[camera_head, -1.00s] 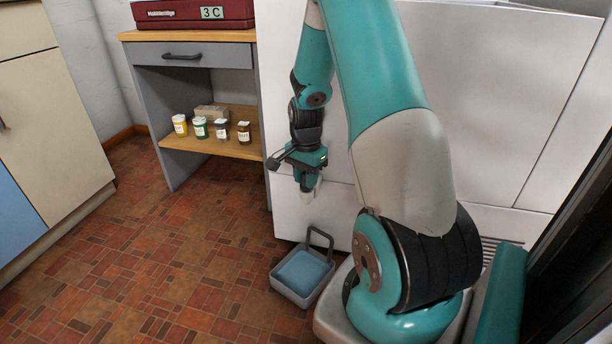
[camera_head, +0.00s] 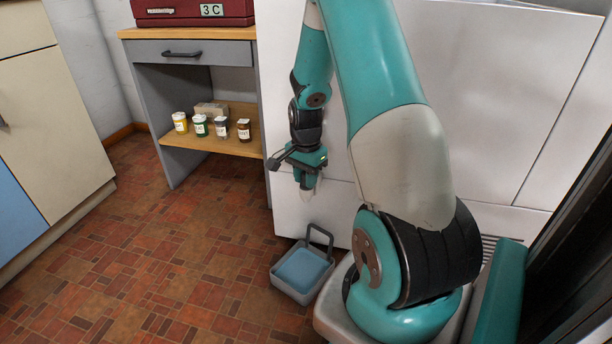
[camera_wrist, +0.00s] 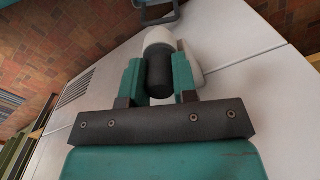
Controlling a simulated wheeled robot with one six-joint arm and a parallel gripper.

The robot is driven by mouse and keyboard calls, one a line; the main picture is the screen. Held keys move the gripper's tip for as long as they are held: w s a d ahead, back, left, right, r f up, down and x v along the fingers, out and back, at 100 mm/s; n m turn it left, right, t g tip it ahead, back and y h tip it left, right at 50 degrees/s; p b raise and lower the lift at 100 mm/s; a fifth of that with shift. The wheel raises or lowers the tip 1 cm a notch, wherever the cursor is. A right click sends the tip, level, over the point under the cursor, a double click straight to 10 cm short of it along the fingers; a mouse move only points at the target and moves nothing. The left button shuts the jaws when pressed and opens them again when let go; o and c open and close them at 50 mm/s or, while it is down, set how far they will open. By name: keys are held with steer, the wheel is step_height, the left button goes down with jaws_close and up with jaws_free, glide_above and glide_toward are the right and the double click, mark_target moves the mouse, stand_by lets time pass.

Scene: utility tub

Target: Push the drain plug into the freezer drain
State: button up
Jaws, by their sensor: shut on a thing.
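My gripper (camera_head: 308,184) hangs low in front of the white freezer (camera_head: 345,205) in the head view. In the wrist view, my gripper (camera_wrist: 160,80) is shut on a black cylinder, the drain plug (camera_wrist: 160,75), held between both fingers. A white rounded piece (camera_wrist: 158,38), apparently the freezer drain, lies just beyond the plug's far end. More white shows beside the right finger. The plug overlaps the white piece in this view, and I cannot tell whether it is inside or only against it. The fingers mostly hide the plug in the head view.
A grey tub (camera_head: 302,273) with a raised handle and blue inside stands on the tiled floor below my gripper. A desk (camera_head: 195,52) with small jars on its shelf stands at left. The floor between the desk and cabinet (camera_head: 50,120) is free.

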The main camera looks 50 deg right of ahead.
stand_by(0.3)
steer(key=o, duration=1)
steer(key=shift+f, duration=0.1)
step_height(320, 180, up, 18)
steer(key=p, duration=0.8)
steer(key=shift+f+p, duration=0.25)
steer(key=shift+p, duration=0.15)
steer(key=shift+a, duration=0.1)
